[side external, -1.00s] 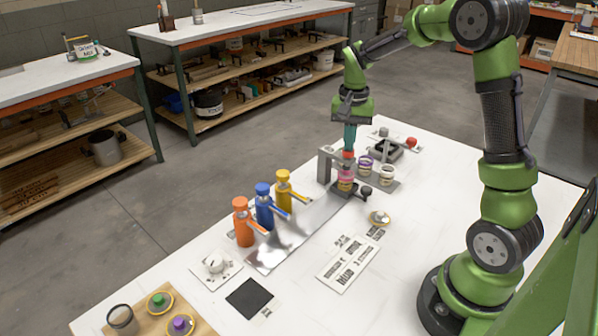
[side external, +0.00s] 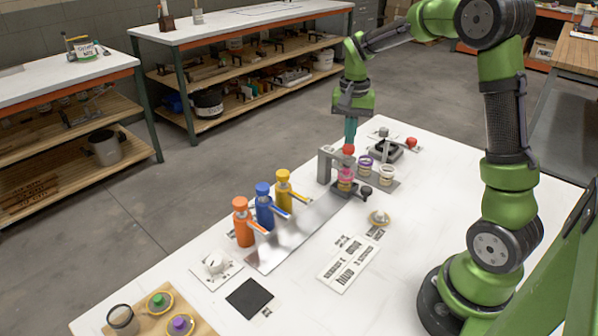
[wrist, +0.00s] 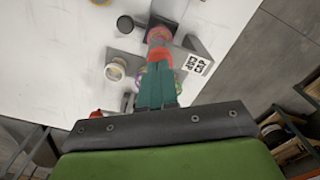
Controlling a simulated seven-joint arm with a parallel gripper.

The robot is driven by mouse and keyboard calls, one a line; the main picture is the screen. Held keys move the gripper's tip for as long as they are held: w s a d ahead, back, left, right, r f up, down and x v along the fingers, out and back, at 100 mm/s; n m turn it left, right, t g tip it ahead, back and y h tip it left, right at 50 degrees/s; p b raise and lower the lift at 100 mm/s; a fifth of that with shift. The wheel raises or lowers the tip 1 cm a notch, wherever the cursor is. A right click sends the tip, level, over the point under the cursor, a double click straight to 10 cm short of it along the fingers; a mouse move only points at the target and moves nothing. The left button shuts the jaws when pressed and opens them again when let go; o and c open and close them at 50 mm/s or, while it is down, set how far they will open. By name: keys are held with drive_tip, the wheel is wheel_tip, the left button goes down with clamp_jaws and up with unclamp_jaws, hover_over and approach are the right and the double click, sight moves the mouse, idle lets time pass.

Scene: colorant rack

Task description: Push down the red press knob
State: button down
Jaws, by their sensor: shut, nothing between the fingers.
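The red press knob (side external: 348,149) sits on top of the grey press (side external: 326,165), above a jar with a pink rim (side external: 345,176). My gripper (side external: 350,142) points straight down with its teal fingers shut and empty, directly over the knob. The fingertips are at the knob's top; I cannot tell whether they touch it or stand just clear. In the wrist view the fingers (wrist: 157,75) partly hide the red knob (wrist: 157,54), and the pink-rimmed jar (wrist: 158,35) shows beyond it.
Purple-rimmed (side external: 365,164) and white-rimmed (side external: 386,174) jars stand right of the press. A dark device with a red knob (side external: 411,142) is behind them. Orange (side external: 242,222), blue (side external: 264,206) and yellow (side external: 283,190) bottles stand left along a metal strip.

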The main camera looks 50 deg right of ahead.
drive_tip(key=shift+r, duration=0.1)
idle(0.3)
drive_tip(key=shift+r, duration=1.9)
drive_tip(key=shift+w+f, duration=0.1)
drive_tip(key=shift+f, duration=0.05)
drive_tip(key=shift+s+a+f+n, duration=0.3)
drive_tip(key=shift+f+n, duration=0.1)
drive_tip(key=shift+f, duration=0.05)
drive_tip(key=s+a+r+n+t+y, duration=0.1)
drive_tip(key=s+a+r+n+t, duration=0.2)
drive_tip(key=s+a, duration=0.4)
drive_tip(key=s+a+r+n+t+y, duration=0.1)
drive_tip(key=s+a+r+n+t, duration=0.2)
drive_tip(key=s+a, duration=0.4)
drive_tip(key=a+n+t, duration=0.1)
drive_tip(key=a, duration=0.3)
